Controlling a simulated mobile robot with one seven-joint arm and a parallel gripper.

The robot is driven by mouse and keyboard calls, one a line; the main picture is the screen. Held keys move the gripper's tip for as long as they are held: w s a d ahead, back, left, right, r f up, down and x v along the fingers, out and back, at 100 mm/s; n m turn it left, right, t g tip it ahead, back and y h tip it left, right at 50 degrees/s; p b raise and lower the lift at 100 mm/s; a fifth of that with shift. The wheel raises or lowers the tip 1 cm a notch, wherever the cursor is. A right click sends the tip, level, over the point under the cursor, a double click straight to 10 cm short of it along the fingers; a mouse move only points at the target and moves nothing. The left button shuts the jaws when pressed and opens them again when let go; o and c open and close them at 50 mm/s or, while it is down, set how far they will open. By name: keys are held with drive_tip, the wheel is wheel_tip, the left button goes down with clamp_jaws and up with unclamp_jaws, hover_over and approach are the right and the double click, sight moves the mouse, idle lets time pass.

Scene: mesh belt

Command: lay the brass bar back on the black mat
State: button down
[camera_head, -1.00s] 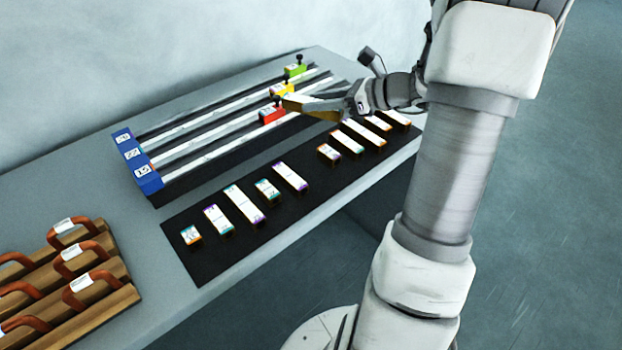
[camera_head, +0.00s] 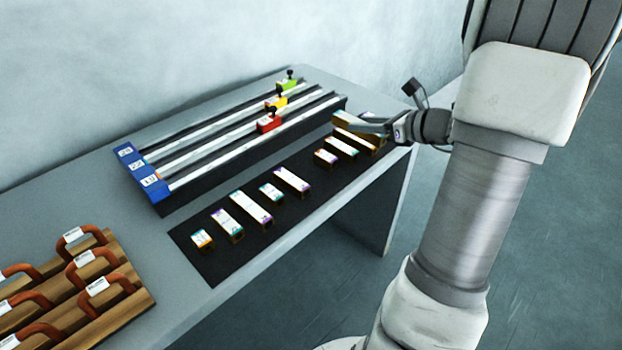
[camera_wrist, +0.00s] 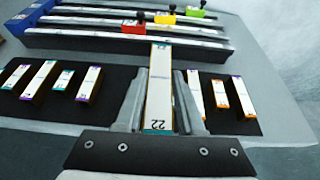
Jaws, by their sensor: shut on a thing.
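My gripper (camera_head: 360,126) is shut on a brass bar, which shows in the wrist view (camera_wrist: 160,85) with a white label on top reading 22 and a teal band at its near end. The bar lies between the two fingers and points away from the wrist, toward the rails. It is over the right part of the black mat (camera_head: 205,262); I cannot tell whether it touches the mat. In the wrist view, labelled bars lie on the mat to the left (camera_wrist: 88,84) and right (camera_wrist: 220,93) of the gripper. My gripper partly hides the mat's right end.
Behind the mat stands a rack of rails (camera_head: 215,135) with blue end blocks (camera_head: 140,165) and red (camera_head: 268,123), yellow (camera_head: 277,102) and green (camera_head: 286,84) sliders. Wooden blocks with orange handles (camera_head: 90,270) stand at the left. The table's front edge runs close to the mat.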

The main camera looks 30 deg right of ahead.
drive_tip(key=b, duration=0.5)
hover_over(314, 178)
wheel_tip(314, 178, down, 7)
drive_tip(key=shift+w+r, duration=0.1)
drive_tip(key=shift+f+b, duration=0.65)
drive_tip(key=shift+f, duration=1.35)
drive_tip(key=shift+f, duration=0.25)
drive_tip(key=c, duration=0.5)
unclamp_jaws()
